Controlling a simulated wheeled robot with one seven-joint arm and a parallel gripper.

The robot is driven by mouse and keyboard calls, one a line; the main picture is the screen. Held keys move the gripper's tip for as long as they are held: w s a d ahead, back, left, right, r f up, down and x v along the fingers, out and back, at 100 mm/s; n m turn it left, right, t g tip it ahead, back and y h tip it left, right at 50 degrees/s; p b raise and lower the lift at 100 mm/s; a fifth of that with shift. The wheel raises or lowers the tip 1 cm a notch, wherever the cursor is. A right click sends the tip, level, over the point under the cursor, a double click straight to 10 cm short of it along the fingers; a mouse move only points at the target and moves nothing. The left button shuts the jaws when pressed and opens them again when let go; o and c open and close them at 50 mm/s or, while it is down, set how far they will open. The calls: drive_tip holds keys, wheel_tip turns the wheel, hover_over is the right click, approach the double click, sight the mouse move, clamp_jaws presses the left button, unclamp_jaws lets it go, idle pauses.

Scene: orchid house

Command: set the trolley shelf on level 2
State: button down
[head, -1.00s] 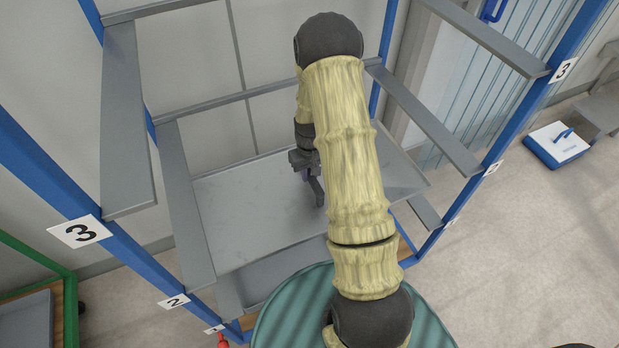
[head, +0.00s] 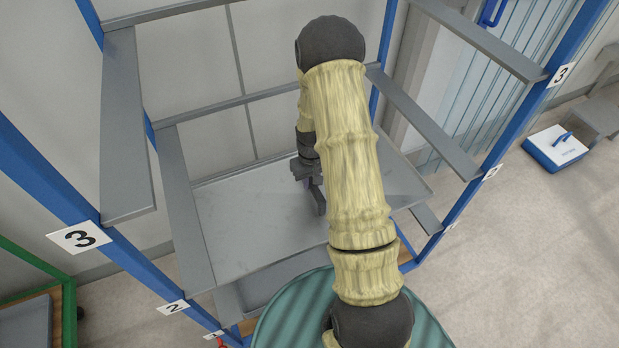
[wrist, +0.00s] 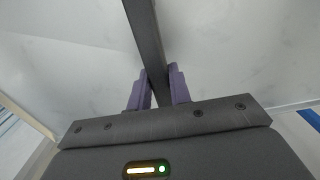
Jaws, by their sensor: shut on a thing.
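The trolley shelf (head: 250,225) is a flat grey panel inside the blue-posted frame in the head view. My gripper (head: 318,200) is shut on its dark upright handle (wrist: 146,45), which shows between the purple fingers (wrist: 158,88) in the wrist view. The left level 2 rail (head: 180,200) runs along the shelf's left edge. The right level 2 rail (head: 425,120) stands apart from the shelf's right edge, which appears lower. I cannot tell whether the shelf touches any rail. My arm hides its middle and part of its far edge.
Level 3 rails (head: 127,120) stand above on both sides. A right rail lower down (head: 425,215) is partly covered by the shelf. A green round surface (head: 300,310) lies in front.

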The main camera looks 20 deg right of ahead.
drive_tip(key=shift+s+b, duration=0.6)
drive_tip(key=shift+s, duration=7.25)
drive_tip(key=shift+s+r+p, duration=0.15)
drive_tip(key=shift+r+p, duration=0.05)
drive_tip(key=shift+p, duration=0.25)
drive_tip(key=shift+s+p, duration=1.4)
drive_tip(key=shift+p, duration=1.85)
